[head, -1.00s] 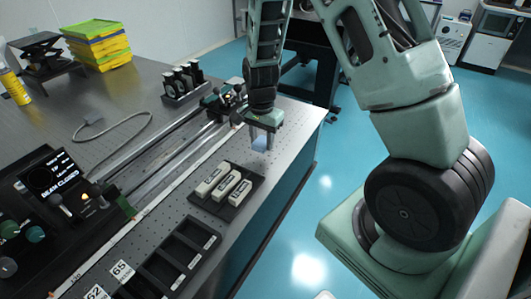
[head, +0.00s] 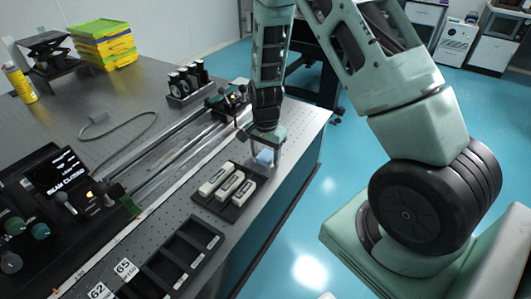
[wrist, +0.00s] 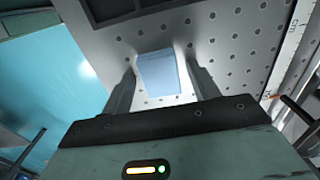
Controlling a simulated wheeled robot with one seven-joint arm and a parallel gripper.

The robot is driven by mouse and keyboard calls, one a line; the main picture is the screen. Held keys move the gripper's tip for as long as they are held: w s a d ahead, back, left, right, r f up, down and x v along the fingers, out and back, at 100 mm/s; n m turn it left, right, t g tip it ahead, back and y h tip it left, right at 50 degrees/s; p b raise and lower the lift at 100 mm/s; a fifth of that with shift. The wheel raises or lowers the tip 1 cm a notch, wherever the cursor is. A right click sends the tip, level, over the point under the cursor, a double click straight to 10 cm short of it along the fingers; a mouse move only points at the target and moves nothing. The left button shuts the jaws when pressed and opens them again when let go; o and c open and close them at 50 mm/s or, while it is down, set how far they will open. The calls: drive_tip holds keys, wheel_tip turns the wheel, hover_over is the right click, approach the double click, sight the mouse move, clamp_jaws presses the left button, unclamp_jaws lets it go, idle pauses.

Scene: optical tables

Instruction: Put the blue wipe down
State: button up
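The blue wipe (head: 265,157) is a small pale-blue square near the right edge of the optical table (head: 285,125). It also shows in the wrist view (wrist: 159,75), flat against the perforated tabletop. My gripper (head: 266,155) points down over it, and its fingertips are low, close to the table. In the wrist view my gripper's two fingers (wrist: 160,72) stand on either side of the wipe, with a narrow gap at each side. The gripper looks open around the wipe.
A black tray with several white blocks (head: 245,205) lies just in front of the wipe. An empty black compartment rack (head: 180,250) is nearer. Rails (head: 180,150) run along the left. The table's right edge is close by, with blue floor beyond.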

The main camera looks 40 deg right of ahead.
sight(265, 156)
wheel_tip(265, 156, up, 12)
drive_tip(key=s+a+r+n+y, duration=0.1)
drive_tip(key=s+a+r+n, duration=0.3)
drive_tip(key=a, duration=0.4)
drive_tip(key=s+a+r+n, duration=0.2)
drive_tip(key=s+a+n, duration=0.3)
drive_tip(key=a, duration=0.4)
drive_tip(key=s+a+r+n, duration=0.1)
drive_tip(key=s+a+n, duration=0.2)
drive_tip(key=s+n, duration=0.3)
drive_tip(key=s+a+r+n, duration=0.2)
drive_tip(key=s+a+n, duration=0.2)
drive_tip(key=s, duration=0.5)
drive_tip(key=n, duration=0.2)
drive_tip(key=shift+n, duration=0.4)
drive_tip(key=shift+a, duration=0.15)
